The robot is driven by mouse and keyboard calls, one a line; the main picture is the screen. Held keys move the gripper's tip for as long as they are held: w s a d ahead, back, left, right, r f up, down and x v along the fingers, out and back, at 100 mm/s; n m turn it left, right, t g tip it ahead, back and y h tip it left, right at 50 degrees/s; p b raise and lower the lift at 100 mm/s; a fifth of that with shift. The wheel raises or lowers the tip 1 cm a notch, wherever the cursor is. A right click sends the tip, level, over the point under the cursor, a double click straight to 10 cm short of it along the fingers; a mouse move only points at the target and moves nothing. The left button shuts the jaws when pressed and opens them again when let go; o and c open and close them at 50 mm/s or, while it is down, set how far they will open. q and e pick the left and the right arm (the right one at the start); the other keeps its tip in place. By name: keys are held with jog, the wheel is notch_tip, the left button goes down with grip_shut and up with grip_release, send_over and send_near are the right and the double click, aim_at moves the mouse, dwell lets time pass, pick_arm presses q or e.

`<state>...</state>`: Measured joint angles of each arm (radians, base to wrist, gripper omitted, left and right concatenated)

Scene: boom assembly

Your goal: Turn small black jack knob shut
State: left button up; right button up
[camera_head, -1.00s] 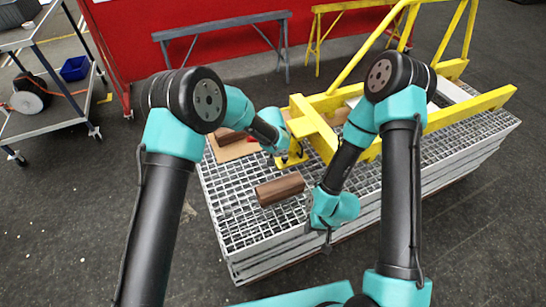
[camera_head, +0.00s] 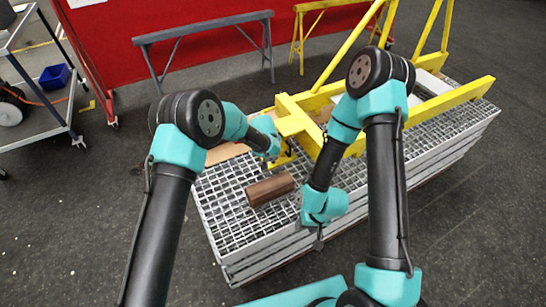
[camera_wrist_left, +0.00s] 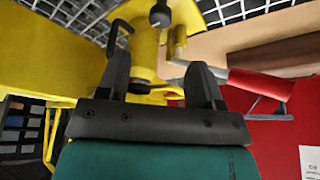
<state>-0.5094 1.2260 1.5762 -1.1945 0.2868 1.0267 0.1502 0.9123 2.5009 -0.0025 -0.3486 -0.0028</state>
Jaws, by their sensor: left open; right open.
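A yellow jack (camera_head: 284,158) stands on the metal grating beside the yellow boom frame (camera_head: 320,115). The left wrist view shows part of its yellow body (camera_wrist_left: 146,50) close up. A small black round part (camera_wrist_left: 160,15), which looks like the knob, is at the top of that view, beyond my fingertips. My left gripper (camera_wrist_left: 160,72) is open, with its two fingers on either side of the yellow body; I cannot tell if they touch it. In the head view, the left fingers are mostly hidden at the jack. My right gripper (camera_head: 319,240) is open and empty, low over the grating's near side.
A brown block (camera_head: 270,190) lies on the grating (camera_head: 226,205) near the jack. A red handle (camera_wrist_left: 260,83) is right of my left fingers in the wrist view. Grey and yellow trestles stand behind, and a cart (camera_head: 35,115) is at far left.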

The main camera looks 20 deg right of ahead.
pick_arm(q)
jog(key=x, duration=1.1)
jog(key=shift+f, duration=0.1)
jog(key=c, duration=0.9)
